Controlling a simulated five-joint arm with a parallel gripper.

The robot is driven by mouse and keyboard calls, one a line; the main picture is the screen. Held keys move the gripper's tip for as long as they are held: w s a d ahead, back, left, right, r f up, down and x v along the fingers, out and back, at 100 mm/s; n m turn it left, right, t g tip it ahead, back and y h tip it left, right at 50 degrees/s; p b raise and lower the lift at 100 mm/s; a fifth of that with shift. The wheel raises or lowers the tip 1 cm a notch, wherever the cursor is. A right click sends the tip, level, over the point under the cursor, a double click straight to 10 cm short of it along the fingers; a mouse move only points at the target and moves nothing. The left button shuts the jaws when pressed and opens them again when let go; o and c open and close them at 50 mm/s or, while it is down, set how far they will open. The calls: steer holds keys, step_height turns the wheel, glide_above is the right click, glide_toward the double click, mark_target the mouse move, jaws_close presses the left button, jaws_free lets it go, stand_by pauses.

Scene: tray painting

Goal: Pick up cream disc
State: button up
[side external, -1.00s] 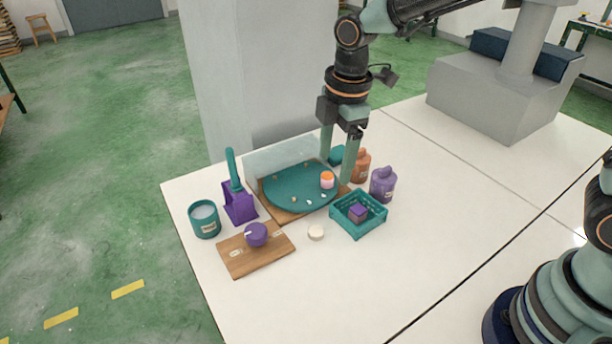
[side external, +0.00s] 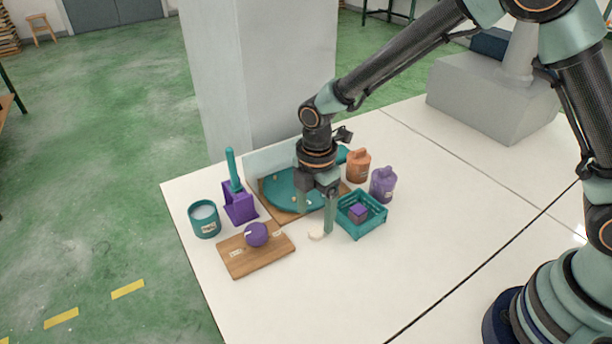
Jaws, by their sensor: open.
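The cream disc (side external: 314,236) lies flat on the white table, in front of the teal round tray and left of the teal basket. It is partly hidden behind a finger of my gripper (side external: 316,218). My gripper points down with its fingers apart and nothing seen between them. One finger is low beside the disc, on its right in the picture. The other finger is higher in the picture, over the front edge of the tray. I cannot tell whether a finger touches the disc.
The teal tray (side external: 279,194) sits on a wooden board behind. A teal basket (side external: 361,229) holds a purple cube (side external: 358,212). A wooden board (side external: 248,261) carries a purple knob (side external: 256,234). Orange (side external: 358,167) and purple (side external: 382,186) bottles stand behind right. The front table is clear.

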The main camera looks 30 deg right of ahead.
mark_target(316, 231)
steer(key=f, duration=0.4)
steer(key=shift+d+f, duration=0.2)
steer(key=shift+f, duration=0.05)
jaws_close()
steer(key=shift+r, duration=0.1)
